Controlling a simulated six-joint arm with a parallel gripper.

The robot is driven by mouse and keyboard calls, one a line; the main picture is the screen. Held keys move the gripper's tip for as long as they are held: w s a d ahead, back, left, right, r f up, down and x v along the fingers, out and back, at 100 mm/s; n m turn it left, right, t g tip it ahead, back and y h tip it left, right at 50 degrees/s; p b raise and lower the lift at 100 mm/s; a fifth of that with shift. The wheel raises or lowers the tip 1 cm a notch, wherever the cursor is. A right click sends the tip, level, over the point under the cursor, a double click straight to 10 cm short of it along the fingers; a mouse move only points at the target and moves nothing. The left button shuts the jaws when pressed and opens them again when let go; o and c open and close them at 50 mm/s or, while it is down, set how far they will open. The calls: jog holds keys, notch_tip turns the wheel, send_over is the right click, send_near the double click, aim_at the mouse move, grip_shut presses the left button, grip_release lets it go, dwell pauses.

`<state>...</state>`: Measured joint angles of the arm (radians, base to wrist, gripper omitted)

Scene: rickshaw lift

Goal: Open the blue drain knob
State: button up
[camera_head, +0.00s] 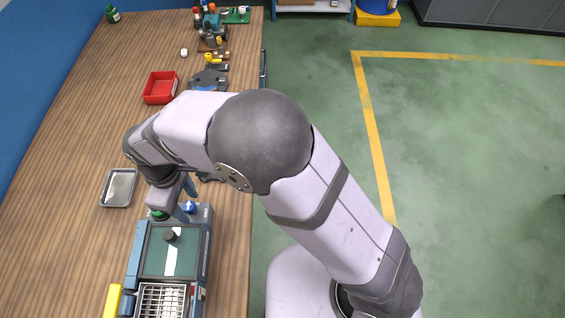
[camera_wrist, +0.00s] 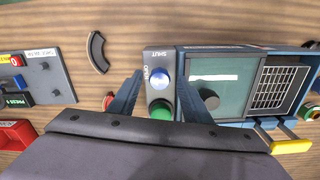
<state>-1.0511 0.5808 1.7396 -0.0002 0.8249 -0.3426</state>
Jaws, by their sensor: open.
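The blue drain knob (camera_wrist: 161,79) sits on a grey panel marked "SHUT" and "OPEN" at the end of a machine. It also shows in the head view (camera_head: 190,207), close to my fingers. A green knob (camera_wrist: 161,110) is beside it on the same panel, partly covered by my gripper's body in the wrist view. My gripper (camera_wrist: 158,77) is open, with one finger on each side of the panel and the blue knob between them in the picture. No contact with the knob is visible. How far the fingertips are above it is hard to tell.
The machine has a green-tinted lid with a dark knob (camera_wrist: 208,99), a wire rack (camera_wrist: 271,87) and a yellow handle (camera_wrist: 291,146). A metal tray (camera_head: 118,187) and a red bin (camera_head: 160,88) stand on the wooden bench.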

aim_at(188, 204)
jog(key=m, duration=0.5)
jog(key=shift+w+a+f+b, duration=0.1)
jog(key=shift+w+a+b, duration=0.1)
jog(key=shift+b, duration=0.1)
jog(key=m, duration=0.3)
jog(key=shift+d+m, duration=0.15)
jog(key=shift+m, duration=0.15)
jog(key=m+b, duration=0.1)
jog(key=m, duration=0.3)
notch_tip(188, 204, up, 7)
jog(key=shift+r+b, duration=0.1)
jog(key=shift+b, duration=0.9)
jog(key=w+d+f+m, duration=0.1)
jog(key=w+d+f, duration=0.1)
jog(key=d, duration=0.7)
jog(key=w+d+f+t, duration=0.1)
jog(key=w+d+f, duration=0.1)
jog(key=w+d, duration=0.3)
jog(key=w+d+f+m, duration=0.1)
jog(key=w+d+f, duration=0.2)
jog(key=d, duration=1.1)
jog(key=shift+w+m+t+y+b, duration=0.15)
jog(key=shift+m+t+y+b, duration=0.15)
jog(key=shift+t+b, duration=0.1)
